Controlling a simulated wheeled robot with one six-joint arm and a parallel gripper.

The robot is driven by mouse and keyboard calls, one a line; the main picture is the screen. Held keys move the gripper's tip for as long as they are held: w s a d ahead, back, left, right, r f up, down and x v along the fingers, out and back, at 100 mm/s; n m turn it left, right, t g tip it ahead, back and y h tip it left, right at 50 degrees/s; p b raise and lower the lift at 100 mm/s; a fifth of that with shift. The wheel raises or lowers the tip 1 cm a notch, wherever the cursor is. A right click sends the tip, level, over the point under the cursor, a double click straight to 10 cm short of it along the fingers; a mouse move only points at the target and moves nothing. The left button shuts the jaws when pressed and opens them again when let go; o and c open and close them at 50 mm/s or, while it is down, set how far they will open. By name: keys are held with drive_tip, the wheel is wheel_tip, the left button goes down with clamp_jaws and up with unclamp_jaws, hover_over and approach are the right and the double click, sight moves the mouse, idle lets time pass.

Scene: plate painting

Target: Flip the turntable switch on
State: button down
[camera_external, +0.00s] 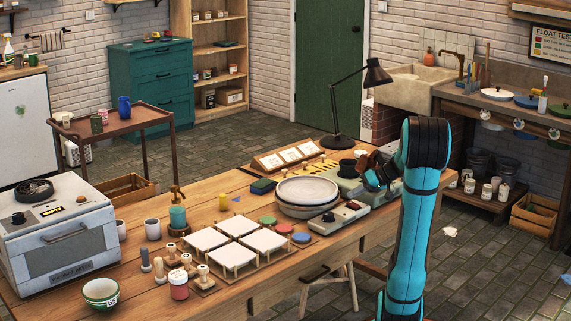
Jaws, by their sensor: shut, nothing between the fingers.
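The turntable (308,207) stands on the wooden workbench with a pale round plate (308,189) on top. A low grey control box (336,219) sits at its right front. It carries a dark red part and a small light-coloured knob or switch on top. The switch position is too small to tell. My gripper (371,181) is at the end of the teal and black arm, behind and to the right of the control box. It is shut and empty, apart from the box. My wrist partly hides its fingers.
Stamps, cups and a kiln (60,240) fill the bench's left side.

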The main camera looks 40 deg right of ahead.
drive_tip(key=shift+f, duration=0.2)
drive_tip(key=shift+f, duration=0.25)
